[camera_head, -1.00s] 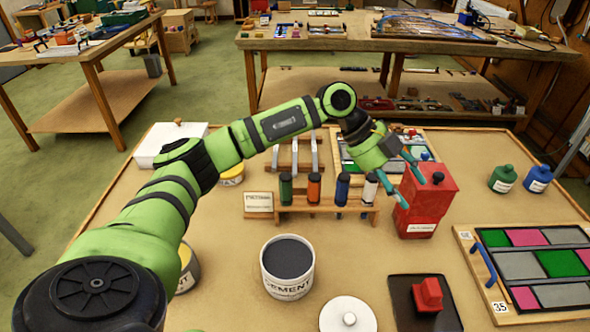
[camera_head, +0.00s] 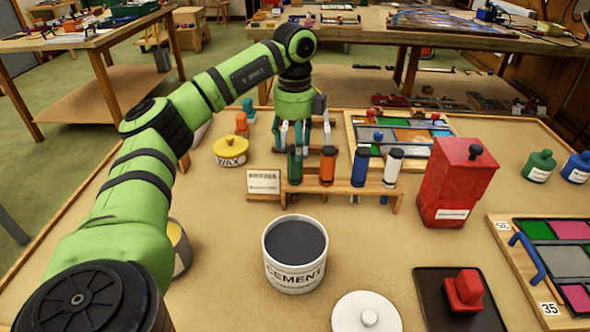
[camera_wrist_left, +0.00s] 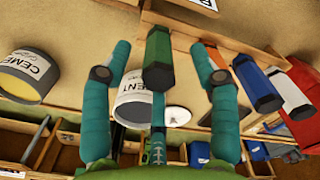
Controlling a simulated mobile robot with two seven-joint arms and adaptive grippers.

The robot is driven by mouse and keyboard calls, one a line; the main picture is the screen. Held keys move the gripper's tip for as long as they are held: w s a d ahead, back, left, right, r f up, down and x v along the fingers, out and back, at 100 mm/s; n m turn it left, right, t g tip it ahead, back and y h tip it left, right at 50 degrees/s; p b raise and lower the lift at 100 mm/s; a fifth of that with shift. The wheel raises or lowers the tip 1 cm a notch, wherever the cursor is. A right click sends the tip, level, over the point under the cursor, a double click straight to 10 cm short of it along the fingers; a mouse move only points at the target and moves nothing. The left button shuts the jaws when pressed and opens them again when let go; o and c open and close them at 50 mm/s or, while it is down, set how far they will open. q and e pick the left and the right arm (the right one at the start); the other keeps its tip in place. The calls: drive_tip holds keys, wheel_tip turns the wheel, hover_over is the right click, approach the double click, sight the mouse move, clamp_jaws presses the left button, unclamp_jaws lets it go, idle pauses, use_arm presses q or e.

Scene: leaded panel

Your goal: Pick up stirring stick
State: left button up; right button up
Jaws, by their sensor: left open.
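A wooden rack (camera_head: 335,193) holds several upright tools with coloured handles: green (camera_head: 294,165), orange (camera_head: 327,165), blue (camera_head: 360,167) and white (camera_head: 393,167). I cannot tell which of them, if any, is the stirring stick. My left gripper (camera_head: 304,150) points down just behind the rack's left end, open. In the left wrist view, its teal fingers (camera_wrist_left: 162,58) stand apart on either side of the green handle (camera_wrist_left: 158,60), with gaps on both sides. The blue handle (camera_wrist_left: 258,84) is outside the fingers. My right gripper is out of view.
An open cement tub (camera_head: 295,258) stands in front of the rack, with a white lid (camera_head: 366,314) nearby. A yellow wax tin (camera_head: 230,151) is left of the gripper. A red box (camera_head: 457,183) stands right of the rack. A leaded panel (camera_head: 405,140) lies behind.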

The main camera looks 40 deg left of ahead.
sight(295, 176)
use_arm(q)
drive_tip(key=f, duration=0.3)
drive_tip(key=shift+s+d+f+p, duration=0.35)
drive_tip(key=shift+s+p, duration=0.05)
drive_tip(key=shift+w+f, duration=0.1)
drive_tip(key=shift+f, duration=0.4)
clamp_jaws()
drive_tip(key=shift+r, duration=0.1)
